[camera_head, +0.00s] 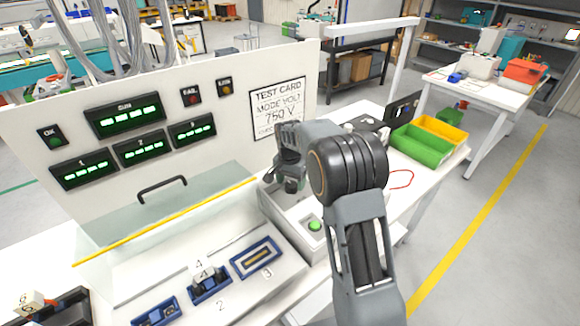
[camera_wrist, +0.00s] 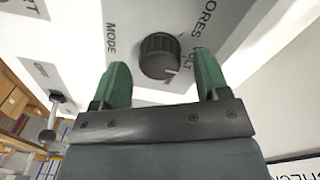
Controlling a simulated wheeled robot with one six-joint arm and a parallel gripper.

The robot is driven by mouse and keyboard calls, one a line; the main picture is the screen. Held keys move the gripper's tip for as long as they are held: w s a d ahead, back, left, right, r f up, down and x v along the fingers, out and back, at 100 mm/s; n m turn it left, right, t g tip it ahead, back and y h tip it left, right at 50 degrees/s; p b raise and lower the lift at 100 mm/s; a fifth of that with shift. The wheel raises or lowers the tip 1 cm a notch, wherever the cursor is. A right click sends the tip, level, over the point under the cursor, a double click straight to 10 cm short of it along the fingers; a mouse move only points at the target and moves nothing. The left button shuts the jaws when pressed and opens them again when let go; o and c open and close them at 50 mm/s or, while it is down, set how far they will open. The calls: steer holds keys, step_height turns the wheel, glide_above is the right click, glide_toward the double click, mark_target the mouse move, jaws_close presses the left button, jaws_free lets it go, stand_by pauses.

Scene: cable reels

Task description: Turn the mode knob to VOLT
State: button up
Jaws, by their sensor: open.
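The mode knob (camera_wrist: 160,56) is a dark, ribbed round knob on a pale panel in the wrist view. A white pointer mark shows near its lower right edge. "MODE" is printed to its left; "VOLT" and a partly cut "ORES" label are to its right. My gripper (camera_wrist: 161,60) is open, with one green finger on each side of the knob and visible gaps between. I cannot tell how far the fingertips are from the panel. In the head view my gripper (camera_head: 288,177) is over the white tester box (camera_head: 290,218), and the knob is hidden there.
A toggle switch (camera_wrist: 53,115) marked "OFF" is left of my fingers. A green button (camera_head: 315,225) is on the box near my arm. The test card (camera_head: 278,107) reads MODE VOLT, 750 V. A clear cover (camera_head: 170,205) with a handle lies left; green (camera_head: 420,145) and yellow bins stand right.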

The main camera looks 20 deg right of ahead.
mark_target(289, 183)
step_height(289, 183, up, 13)
steer(key=shift+a+f+b, duration=0.15)
steer(key=shift+b, duration=0.25)
steer(key=shift+w, duration=0.1)
steer(key=s+f+n+t, duration=0.2)
steer(key=s+n, duration=0.6)
steer(key=s, duration=1.8)
steer(key=t, duration=0.2)
steer(key=shift+d+f+t, duration=0.2)
steer(key=shift+t, duration=0.1)
steer(key=shift+c, duration=0.5)
